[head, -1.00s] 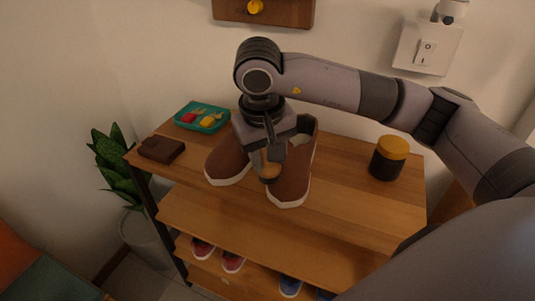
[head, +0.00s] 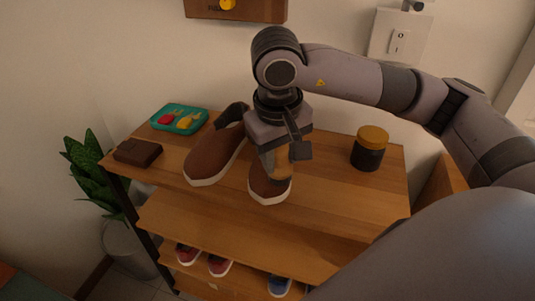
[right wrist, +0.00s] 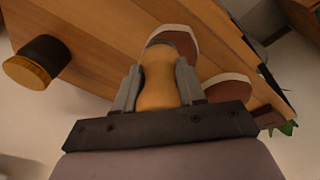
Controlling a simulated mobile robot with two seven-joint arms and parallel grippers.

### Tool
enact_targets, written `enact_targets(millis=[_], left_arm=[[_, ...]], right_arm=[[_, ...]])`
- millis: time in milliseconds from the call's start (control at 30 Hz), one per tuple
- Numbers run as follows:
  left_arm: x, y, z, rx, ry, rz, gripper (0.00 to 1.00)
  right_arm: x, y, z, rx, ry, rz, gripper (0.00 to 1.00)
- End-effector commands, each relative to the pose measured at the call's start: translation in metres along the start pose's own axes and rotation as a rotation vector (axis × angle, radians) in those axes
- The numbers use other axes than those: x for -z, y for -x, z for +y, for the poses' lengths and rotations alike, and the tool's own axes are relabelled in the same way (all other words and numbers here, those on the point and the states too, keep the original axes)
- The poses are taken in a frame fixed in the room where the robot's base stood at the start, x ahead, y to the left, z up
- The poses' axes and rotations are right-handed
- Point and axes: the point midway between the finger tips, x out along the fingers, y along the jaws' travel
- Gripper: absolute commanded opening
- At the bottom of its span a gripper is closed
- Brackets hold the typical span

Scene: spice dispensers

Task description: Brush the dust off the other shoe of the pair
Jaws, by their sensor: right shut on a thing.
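Two brown shoes with white soles stand side by side on the wooden shelf top in the head view: the left shoe (head: 212,158) and the right shoe (head: 268,190). My right gripper (head: 284,153) is shut on a tan brush (head: 272,161), held over the right shoe. The arm and brush hide the rear of that shoe. In the right wrist view, the brush (right wrist: 158,78) sits between the fingers, with one shoe (right wrist: 178,36) directly beyond it and the other (right wrist: 230,84) to the right. Whether the brush touches the shoe is unclear. My left gripper is not in view.
On the shelf top are a teal tray (head: 158,125) with small items, a dark brown wallet-like object (head: 138,152) and a dark jar with a yellow lid (head: 370,148). More shoes (head: 219,266) stand below. A plant (head: 88,170) is at the left. Free shelf room lies right of the shoes.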

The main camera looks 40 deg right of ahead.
Motion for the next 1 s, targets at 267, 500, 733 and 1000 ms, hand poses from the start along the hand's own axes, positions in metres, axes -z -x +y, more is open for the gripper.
enact_targets(millis=[267,500,733,1000], left_arm=[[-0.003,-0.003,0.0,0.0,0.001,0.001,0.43],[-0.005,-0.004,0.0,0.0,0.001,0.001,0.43],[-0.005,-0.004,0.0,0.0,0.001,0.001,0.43],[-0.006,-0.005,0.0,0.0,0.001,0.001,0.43]], right_arm=[[-0.001,-0.001,0.001,-0.006,-0.001,-0.009,0.04],[0.013,0.002,-0.015,-0.001,0.0,-0.002,0.04],[0.019,0.003,-0.023,0.0,0.001,-0.001,0.04],[0.033,0.005,-0.037,0.001,0.0,0.002,0.04]])
